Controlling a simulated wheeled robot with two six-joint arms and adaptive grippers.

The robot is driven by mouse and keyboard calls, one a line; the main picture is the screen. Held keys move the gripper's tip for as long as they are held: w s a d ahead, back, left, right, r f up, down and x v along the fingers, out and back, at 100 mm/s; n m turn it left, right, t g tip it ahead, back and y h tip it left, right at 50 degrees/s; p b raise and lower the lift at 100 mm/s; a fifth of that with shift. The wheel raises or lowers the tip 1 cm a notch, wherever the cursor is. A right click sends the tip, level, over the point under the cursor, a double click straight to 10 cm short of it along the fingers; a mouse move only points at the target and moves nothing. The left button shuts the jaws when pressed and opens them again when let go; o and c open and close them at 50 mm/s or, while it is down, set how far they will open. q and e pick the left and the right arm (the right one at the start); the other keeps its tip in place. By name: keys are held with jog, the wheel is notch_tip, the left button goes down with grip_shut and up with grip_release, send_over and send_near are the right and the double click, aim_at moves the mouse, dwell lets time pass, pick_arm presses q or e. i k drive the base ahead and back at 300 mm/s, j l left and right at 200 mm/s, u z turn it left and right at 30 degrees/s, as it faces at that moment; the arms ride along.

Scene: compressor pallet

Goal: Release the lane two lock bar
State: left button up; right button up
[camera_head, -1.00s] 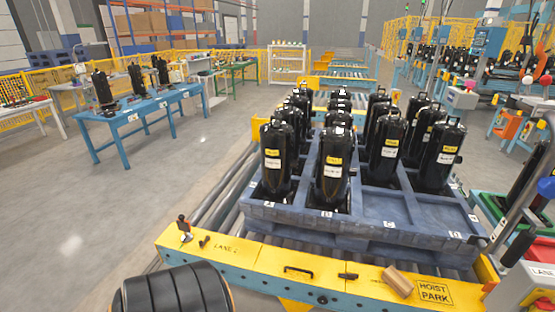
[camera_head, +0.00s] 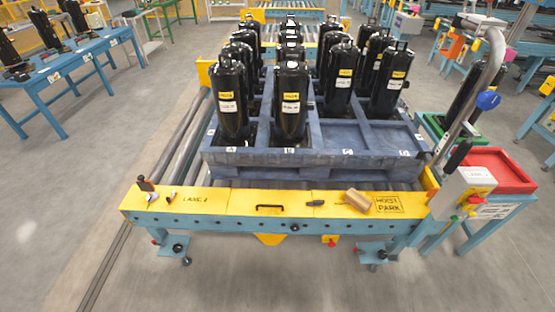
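The yellow end beam (camera_head: 225,203) of the lane carries the printed words "LANE 2" at its left part. A small upright dark lever with a brown top (camera_head: 147,187) stands at the beam's left end, with a small dark knob (camera_head: 171,195) beside it. A black handle (camera_head: 270,206) lies along the middle of the beam. I cannot tell which of these belongs to the lock bar. Behind the beam, a blue-grey pallet (camera_head: 310,160) holds several black compressors (camera_head: 291,103) on rollers. Neither of my grippers is in view.
A tan block (camera_head: 358,200) and a small dark piece (camera_head: 315,203) lie on the beam near "HOIST PARK". A hoist post (camera_head: 487,80) and a red tray (camera_head: 497,170) stand at right. A blue table (camera_head: 65,68) stands at left. The floor in front is clear.

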aim_at(466, 206)
jog(key=z, duration=1.65)
